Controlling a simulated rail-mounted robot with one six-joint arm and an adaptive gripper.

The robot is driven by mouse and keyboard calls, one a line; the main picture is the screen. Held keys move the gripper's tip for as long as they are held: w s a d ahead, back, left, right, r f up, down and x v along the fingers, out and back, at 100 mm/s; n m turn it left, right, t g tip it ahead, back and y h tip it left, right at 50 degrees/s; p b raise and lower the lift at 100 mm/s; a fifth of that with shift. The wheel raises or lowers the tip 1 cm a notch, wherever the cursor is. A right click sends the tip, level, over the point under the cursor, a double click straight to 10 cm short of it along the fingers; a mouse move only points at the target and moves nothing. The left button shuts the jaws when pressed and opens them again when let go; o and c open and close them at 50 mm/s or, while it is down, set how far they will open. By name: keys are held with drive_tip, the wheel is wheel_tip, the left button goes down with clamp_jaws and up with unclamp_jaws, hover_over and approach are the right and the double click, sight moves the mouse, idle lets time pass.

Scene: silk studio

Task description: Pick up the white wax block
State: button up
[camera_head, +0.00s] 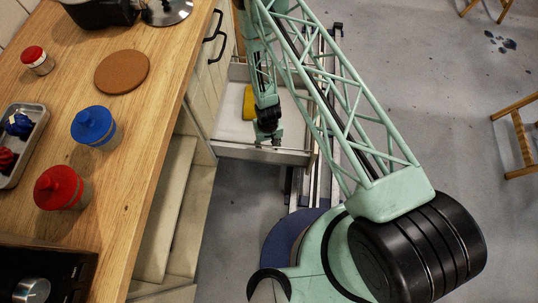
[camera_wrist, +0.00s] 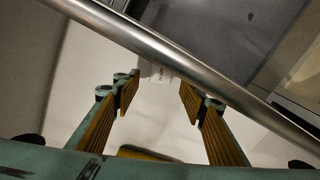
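A small white block with faint dark print (camera_wrist: 158,72) shows in the wrist view between and beyond my fingertips, partly hidden by a metal bar; I take it for the wax block. My gripper (camera_wrist: 159,92) is open, its two orange-padded fingers apart with nothing held. In the head view my gripper (camera_head: 268,139) points down into the open drawer (camera_head: 230,131), near its front. I cannot make out the white block there.
A yellow object (camera_head: 249,101) lies in the drawer; its edge shows low in the wrist view (camera_wrist: 145,154). The metal drawer rim (camera_wrist: 200,85) crosses close by the fingers. The wooden counter (camera_head: 130,170) holds jars, a cork mat (camera_head: 122,71) and a tray (camera_head: 35,125).

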drive_tip(key=shift+f, duration=1.05)
drive_tip(key=c, duration=0.9)
